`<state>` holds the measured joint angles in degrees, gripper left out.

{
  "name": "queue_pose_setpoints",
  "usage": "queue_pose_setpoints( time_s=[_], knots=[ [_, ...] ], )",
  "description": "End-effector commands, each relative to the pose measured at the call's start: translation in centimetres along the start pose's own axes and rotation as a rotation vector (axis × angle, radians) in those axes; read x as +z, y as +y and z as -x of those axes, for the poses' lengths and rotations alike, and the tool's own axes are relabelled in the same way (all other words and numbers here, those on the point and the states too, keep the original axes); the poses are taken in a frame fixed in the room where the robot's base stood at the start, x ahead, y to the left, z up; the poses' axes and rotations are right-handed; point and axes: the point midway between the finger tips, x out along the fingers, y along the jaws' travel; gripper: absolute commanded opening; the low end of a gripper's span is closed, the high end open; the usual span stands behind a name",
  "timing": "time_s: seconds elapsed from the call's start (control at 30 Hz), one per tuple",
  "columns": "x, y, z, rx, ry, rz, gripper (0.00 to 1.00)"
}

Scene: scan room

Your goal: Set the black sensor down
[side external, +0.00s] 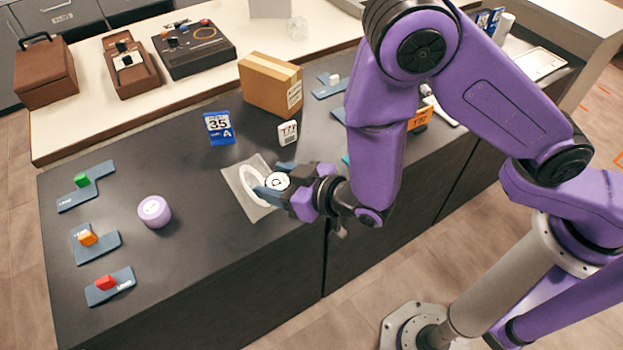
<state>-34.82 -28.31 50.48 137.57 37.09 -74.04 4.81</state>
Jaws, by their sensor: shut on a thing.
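My gripper (268,190) is shut on a small round thing with a white top face and a dark mark, which I take to be the black sensor (278,181). Its sides are mostly hidden by the fingers. The gripper reaches in from the right, over the right part of a grey mat (236,184) with a white ring on it, on the dark counter. I cannot tell whether the sensor touches the mat or is held just above it.
A purple round puck (155,211) stands to the left. Behind the mat are a blue sign (219,128), a white tag (287,132) and a cardboard box (270,85).

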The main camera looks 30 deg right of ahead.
Motion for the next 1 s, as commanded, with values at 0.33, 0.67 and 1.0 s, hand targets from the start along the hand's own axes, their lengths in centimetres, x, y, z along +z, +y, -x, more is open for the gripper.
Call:
queue_pose_setpoints(
  time_s=[0.33,0.67,1.0],
  knots=[
    [2.4,12.0,-1.2,0.183,-0.005,-0.075,0.23],
    [4.7,14.0,-1.9,0.214,-0.007,-0.090,0.23],
    [7.1,13.9,-2.9,0.212,-0.004,-0.091,0.23]
  ],
)
